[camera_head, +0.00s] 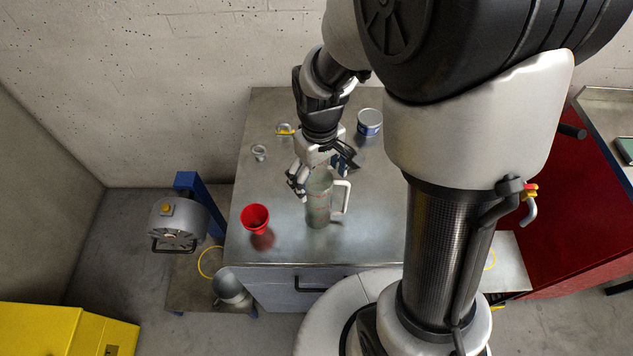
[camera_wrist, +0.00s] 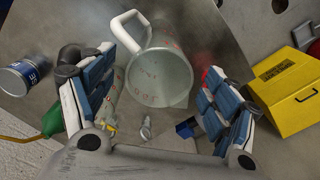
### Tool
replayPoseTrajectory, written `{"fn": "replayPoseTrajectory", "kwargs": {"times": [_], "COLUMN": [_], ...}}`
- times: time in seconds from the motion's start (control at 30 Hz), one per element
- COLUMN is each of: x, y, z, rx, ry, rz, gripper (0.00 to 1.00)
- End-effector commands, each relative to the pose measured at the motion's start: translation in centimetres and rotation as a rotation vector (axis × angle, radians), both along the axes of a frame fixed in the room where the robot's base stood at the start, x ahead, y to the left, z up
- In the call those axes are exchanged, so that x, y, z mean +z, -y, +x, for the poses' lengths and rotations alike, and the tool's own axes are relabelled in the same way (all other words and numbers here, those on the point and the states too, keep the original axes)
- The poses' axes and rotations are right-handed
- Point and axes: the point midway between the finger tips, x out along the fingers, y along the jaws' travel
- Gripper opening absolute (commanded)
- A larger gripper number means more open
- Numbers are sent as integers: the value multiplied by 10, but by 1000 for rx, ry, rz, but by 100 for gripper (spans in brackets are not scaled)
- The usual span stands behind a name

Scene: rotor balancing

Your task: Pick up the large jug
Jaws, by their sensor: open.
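The large jug (camera_head: 319,200) is a tall translucent grey-green vessel with red markings and a white handle. It stands upright near the front of the metal table (camera_head: 275,258). In the wrist view the jug (camera_wrist: 160,78) lies ahead of my gripper, its open mouth facing the camera and its handle pointing up-left. My gripper (camera_head: 318,172) is just behind and above the jug in the head view. In the wrist view its two blue-padded fingers (camera_wrist: 158,105) are spread wide, one on each side of the jug. Whether a finger touches it I cannot tell.
A red funnel (camera_head: 255,218) stands left of the jug. A blue-and-white can (camera_head: 370,122), a small clear cup (camera_head: 259,151) and a small yellow-marked item (camera_head: 286,130) are farther back. A grey motor unit (camera_head: 178,219) and a yellow box (camera_head: 66,330) are left of the table.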

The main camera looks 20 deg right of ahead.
Motion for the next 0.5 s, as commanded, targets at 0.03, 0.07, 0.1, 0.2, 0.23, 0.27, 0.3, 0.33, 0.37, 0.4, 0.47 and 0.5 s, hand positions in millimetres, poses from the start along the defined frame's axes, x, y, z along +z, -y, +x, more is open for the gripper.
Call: {"fn": "replayPoseTrajectory", "kwargs": {"times": [0.03, 0.07, 0.1, 0.2, 0.23, 0.27, 0.3, 0.33, 0.37, 0.4, 0.47, 0.5], "x": [-10, -13, -17, -22, -23, -24, -26, -28, -31, -36, -45, -52], "y": [0, 0, 0, 0, 0, 0, 0, 0, 0, 0, 0, -1], "z": [0, 0, 0, 0, 0, 0, 0, 0, 0, 0, 0, 0], "rx": [0, 0, 0, 0, 0, 0, 0, 0, 0, 0, 0, 0], "ry": [-2, -1, -1, 1, 1, 1, 1, 0, 0, -1, -2, -3], "rz": [0, 0, 0, 0, 0, 0, 0, 0, 0, 0, 0, 0], "gripper": [80, 80, 80, 80, 80, 80, 80, 80, 80, 80, 80, 80]}}
